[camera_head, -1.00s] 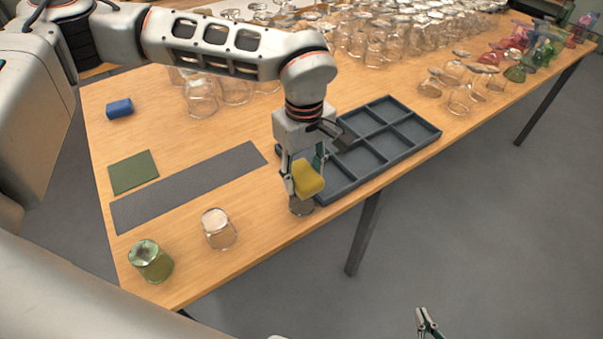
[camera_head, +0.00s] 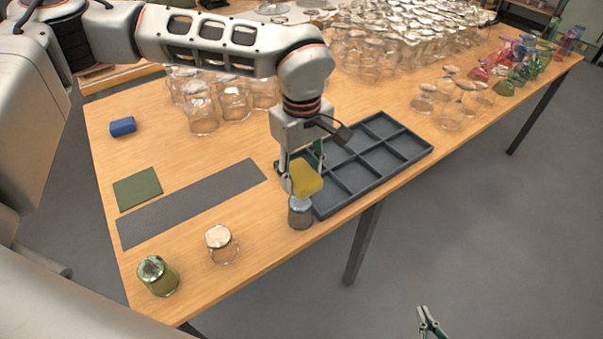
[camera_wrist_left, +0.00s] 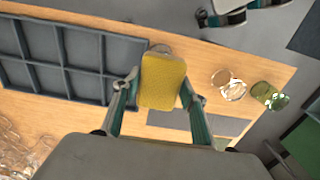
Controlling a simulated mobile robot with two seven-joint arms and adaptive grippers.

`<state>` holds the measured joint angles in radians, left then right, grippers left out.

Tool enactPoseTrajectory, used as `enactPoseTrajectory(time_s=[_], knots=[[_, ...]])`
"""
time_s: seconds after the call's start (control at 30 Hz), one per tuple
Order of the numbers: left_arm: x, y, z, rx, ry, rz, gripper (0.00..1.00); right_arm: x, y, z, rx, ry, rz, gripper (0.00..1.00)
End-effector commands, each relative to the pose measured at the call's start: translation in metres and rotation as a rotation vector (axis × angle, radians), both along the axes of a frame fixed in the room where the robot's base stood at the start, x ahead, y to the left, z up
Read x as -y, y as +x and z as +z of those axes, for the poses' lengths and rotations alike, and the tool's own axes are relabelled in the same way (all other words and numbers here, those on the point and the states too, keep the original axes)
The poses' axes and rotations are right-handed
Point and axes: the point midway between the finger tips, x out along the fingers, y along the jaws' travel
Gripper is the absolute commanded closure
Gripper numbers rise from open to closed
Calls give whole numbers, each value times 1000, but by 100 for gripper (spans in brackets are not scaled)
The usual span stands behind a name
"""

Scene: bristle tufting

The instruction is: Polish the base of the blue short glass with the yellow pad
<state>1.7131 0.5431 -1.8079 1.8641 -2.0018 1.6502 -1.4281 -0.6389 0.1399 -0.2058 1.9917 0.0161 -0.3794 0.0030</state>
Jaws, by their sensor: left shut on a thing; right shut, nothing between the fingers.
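The yellow pad (camera_head: 307,178) is held between the fingers of my left gripper (camera_head: 302,180); it fills the middle of the left wrist view (camera_wrist_left: 163,82). The blue short glass (camera_head: 300,214) stands upside down near the table's front edge, just below the pad. The pad hides part of its base, and I cannot tell whether they touch. In the left wrist view only a little of the glass shows behind the pad's top edge. My right gripper (camera_head: 431,322) is shut and empty, low in front of the table, far from the glass.
A dark compartment tray (camera_head: 378,190) lies close right of the glass. A clear glass (camera_head: 222,246) and a green glass (camera_head: 158,277) stand to the left. Behind them lie a grey mat (camera_head: 195,203), a green pad (camera_head: 138,188) and a blue block (camera_head: 122,127). Many glasses crowd the back.

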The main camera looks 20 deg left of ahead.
Motion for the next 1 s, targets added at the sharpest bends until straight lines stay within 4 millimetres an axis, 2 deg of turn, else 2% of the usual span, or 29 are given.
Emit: enactPoseTrajectory(time_s=[0.17, 0.5, 1.0], knots=[[0, 0, 3, 1, -1, 0, 75, 0, -1, 0, -4, -1, 0, 100], [0, 0, 30, 2, 0, 0, 75, 0, 1, 20, 1, -1, 0, 100], [0, 0, 30, 0, 0, -1, 75, 0, 2, 22, 6, 1, 1, 100]])
